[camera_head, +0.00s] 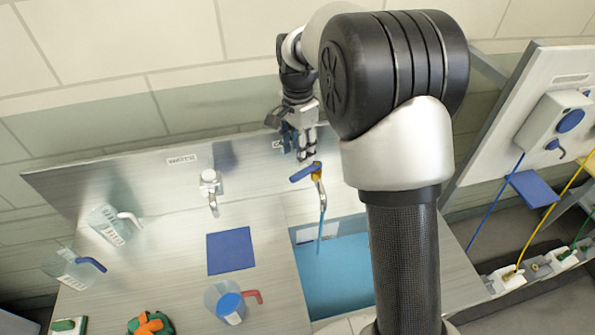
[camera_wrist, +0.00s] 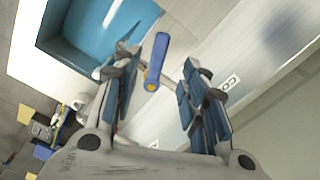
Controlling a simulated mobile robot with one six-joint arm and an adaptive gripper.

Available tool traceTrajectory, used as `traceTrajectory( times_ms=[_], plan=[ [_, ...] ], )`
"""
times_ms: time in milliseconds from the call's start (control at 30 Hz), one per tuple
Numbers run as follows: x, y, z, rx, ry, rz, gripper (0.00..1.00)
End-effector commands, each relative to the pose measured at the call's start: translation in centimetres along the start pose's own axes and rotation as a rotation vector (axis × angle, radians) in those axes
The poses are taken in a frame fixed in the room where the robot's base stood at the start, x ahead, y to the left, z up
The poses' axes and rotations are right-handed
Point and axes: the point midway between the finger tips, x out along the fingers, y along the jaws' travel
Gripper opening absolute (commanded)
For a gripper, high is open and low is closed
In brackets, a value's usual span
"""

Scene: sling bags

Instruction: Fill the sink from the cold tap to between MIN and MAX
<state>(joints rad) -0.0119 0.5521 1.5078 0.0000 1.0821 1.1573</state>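The tap (camera_head: 317,178) with a blue lever (camera_head: 304,171) stands at the back edge of the sink (camera_head: 303,234). A thin blue stream (camera_head: 321,232) runs from its spout into the sink. Blue water (camera_head: 335,275) shows in the basin; my arm hides its right part. I cannot read MIN or MAX marks. My gripper (camera_head: 307,154) is just above and behind the lever in the head view. In the wrist view my gripper (camera_wrist: 157,72) is open, with the blue lever (camera_wrist: 156,60) seen between its fingers, apparently touching neither.
A second tap (camera_head: 210,185) stands left on the counter. A blue mat (camera_head: 230,251), a jug with a red handle (camera_head: 228,300) and two clear jugs (camera_head: 110,224) (camera_head: 70,268) are left of the sink. A wall panel (camera_head: 540,110) with cables is at right.

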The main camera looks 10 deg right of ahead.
Motion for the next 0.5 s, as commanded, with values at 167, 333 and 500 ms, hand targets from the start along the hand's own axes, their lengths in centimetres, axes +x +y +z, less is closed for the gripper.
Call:
traceTrajectory(
  times_ms=[167,333,500],
  plan=[
    [4.1,0.1,0.0,0.000,-0.001,0.003,0.40],
    [6.8,0.0,0.0,-0.001,-0.001,0.002,0.40],
    [8.2,0.0,0.0,-0.001,0.000,0.000,0.40]
  ],
)
